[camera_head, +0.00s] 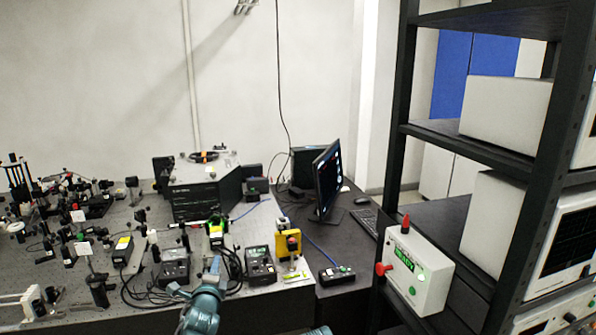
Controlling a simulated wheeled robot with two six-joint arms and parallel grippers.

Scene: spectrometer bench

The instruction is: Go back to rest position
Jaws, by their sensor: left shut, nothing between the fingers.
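My left gripper (215,265) shows at the lower middle, at the end of my teal arm. It is shut and empty, near the front edge of the optical bench (265,305). It appears in front of two small black controller boxes, one to its left (175,268) and one to its right (260,265). I cannot tell how high it is above the bench or whether it touches anything. A small piece of teal, likely my other arm, shows at the bottom edge. My right gripper is not in view.
The bench holds many optical mounts and cables, a yellow device (285,243) and a large black instrument (195,192). A monitor (327,178) and keyboard (366,222) stand behind. At right, a black shelf rack (402,100) carries a white control box with red knobs (415,275).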

